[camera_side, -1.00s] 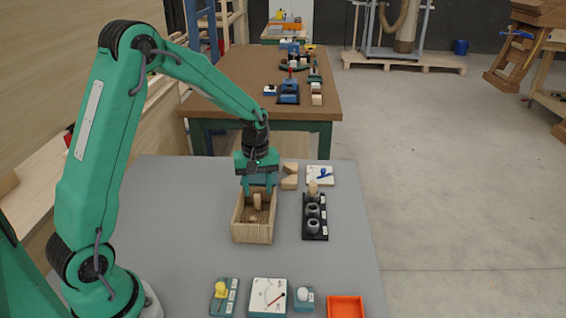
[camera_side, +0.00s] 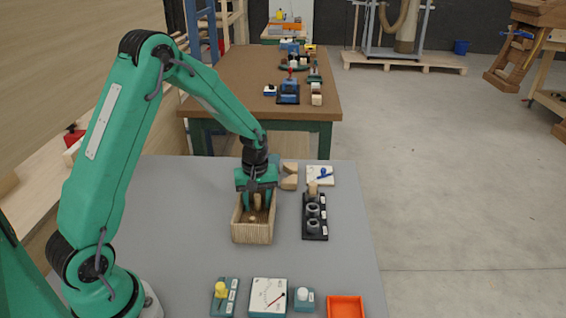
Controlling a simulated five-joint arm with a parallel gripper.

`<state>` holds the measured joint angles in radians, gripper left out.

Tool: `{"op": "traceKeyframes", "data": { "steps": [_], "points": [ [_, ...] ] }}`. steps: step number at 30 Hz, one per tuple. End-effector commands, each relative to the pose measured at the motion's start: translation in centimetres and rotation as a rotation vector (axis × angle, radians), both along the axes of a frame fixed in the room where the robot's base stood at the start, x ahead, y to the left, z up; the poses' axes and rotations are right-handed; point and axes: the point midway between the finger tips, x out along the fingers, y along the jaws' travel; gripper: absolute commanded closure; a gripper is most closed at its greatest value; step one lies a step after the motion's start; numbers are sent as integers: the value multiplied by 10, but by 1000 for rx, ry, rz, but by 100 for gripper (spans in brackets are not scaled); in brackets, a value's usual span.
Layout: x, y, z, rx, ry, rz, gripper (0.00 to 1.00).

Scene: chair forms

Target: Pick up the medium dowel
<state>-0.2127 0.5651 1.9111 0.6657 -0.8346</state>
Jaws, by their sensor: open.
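A wooden box (camera_side: 252,234) with ribbed walls stands on the grey table. Inside it, a light wooden dowel (camera_side: 257,201) stands roughly upright near the back, and a smaller pale wooden piece (camera_side: 252,218) shows in front of it. I cannot tell for sure which of them is the medium dowel. My gripper (camera_side: 257,205) points down into the box from above. Its jaws are open, with the upright dowel between or just behind the fingers. The fingertips are partly hidden by the box, and I cannot tell whether they touch the dowel.
A black rack (camera_side: 315,228) with grey rings and a wooden piece stands right of the box. Wooden blocks (camera_side: 289,176) and a white board (camera_side: 320,175) lie behind. A dial box (camera_side: 268,295) and an orange tray (camera_side: 346,306) sit in front. The table's left middle is clear.

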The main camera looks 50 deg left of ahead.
Motion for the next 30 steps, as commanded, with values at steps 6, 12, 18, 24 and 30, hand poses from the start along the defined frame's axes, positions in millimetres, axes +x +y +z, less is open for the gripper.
{"op": "traceKeyframes", "data": {
  "steps": [6,12,18,24,30],
  "points": [
    [0,0,0,0,0,0,69],
    [0,0,0,0,0,0,100],
    [0,0,0,0,0,0,100],
    [0,0,4,0,-1,0,100],
    [1,0,20,1,-3,0,100]
  ]
}}
